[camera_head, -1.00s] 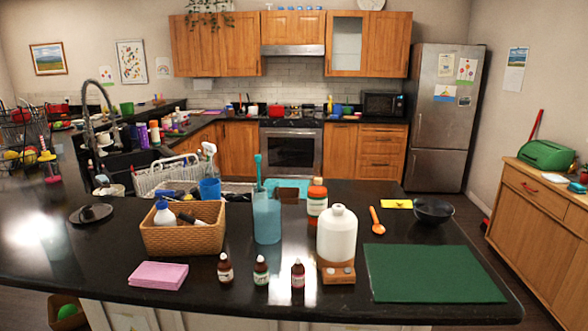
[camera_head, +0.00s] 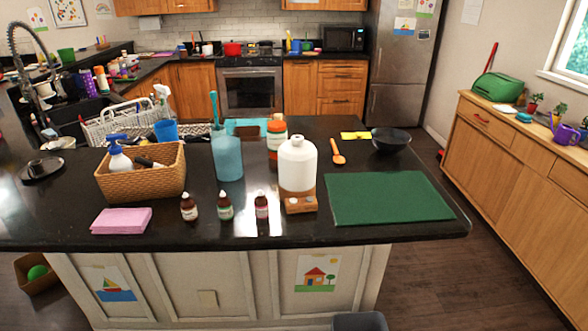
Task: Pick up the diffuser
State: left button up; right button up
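The diffuser (camera_head: 297,168), a white bottle-shaped body on a wooden base, stands upright near the front edge of the black counter (camera_head: 280,228). I take it to be the diffuser by its look. Three small brown dropper bottles stand to its left, the nearest one (camera_head: 261,207) a short gap away. An orange-and-white bottle (camera_head: 277,140) stands just behind it and is partly hidden by it. Neither of my grippers shows in the head view.
A green mat (camera_head: 388,198) lies right of the diffuser. A blue pitcher (camera_head: 228,157), wicker basket (camera_head: 140,182) and pink sponge-like block (camera_head: 121,221) are to its left. An orange spoon (camera_head: 337,152) and black bowl (camera_head: 391,141) lie behind right. Floor shows before the sideboard (camera_head: 530,150).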

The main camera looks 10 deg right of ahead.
aim_at(300, 184)
jog(key=k+l+u, duration=0.1)
jog(key=l, duration=0.3)
jog(key=k+l+u, duration=0.15)
jog(key=l, duration=0.25)
jog(key=k+l+u, duration=0.1)
jog(key=l, duration=0.3)
jog(key=k+l+u, duration=0.1)
jog(key=l, duration=0.25)
jog(key=k, duration=0.1)
